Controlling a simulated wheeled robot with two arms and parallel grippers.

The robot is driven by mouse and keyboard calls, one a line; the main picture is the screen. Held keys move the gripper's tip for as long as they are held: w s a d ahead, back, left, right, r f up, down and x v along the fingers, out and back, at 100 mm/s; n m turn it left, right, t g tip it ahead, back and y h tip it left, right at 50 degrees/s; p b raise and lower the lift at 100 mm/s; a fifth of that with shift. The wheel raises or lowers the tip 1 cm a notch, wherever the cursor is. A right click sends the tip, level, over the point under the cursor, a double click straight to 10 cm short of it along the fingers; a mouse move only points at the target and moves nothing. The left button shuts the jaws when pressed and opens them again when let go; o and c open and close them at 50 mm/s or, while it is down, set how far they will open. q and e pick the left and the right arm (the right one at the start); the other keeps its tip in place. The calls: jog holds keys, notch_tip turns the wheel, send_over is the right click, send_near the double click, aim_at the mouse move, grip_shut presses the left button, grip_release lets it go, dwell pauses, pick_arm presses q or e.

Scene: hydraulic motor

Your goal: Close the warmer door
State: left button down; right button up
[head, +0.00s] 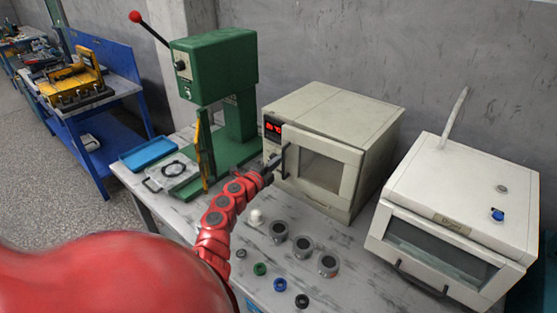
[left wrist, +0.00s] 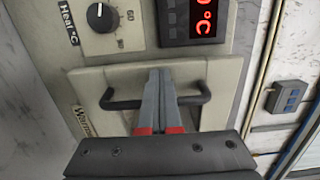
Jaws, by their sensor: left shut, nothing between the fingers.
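The warmer (head: 345,110) is a beige box with a red digital display, standing at the back of the bench. Its door (head: 322,166) has a dark window and a dark handle (head: 284,160) on its left side. The door looks shut or nearly shut; I cannot tell whether a small gap remains. My left gripper (head: 272,164) is at the handle side of the door. In the left wrist view its fingers (left wrist: 160,75) are together and empty, hiding the middle of the handle (left wrist: 195,98); contact is unclear. My right gripper is out of view.
A green press (head: 215,70) stands left of the warmer, with a blue tray (head: 147,153) beside it. A white box with a window and handle (head: 465,190) stands at the right. Several metal rings and small coloured caps lie on the bench in front.

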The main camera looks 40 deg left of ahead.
pick_arm(q)
jog(key=shift+w+a+r+b, duration=0.2)
jog(key=shift+w+b, duration=0.2)
jog(key=shift+w, duration=0.2)
jog(key=shift+w+a+r+b, duration=0.1)
jog(key=shift+w+a+b, duration=0.05)
jog(key=shift+w+b, duration=0.35)
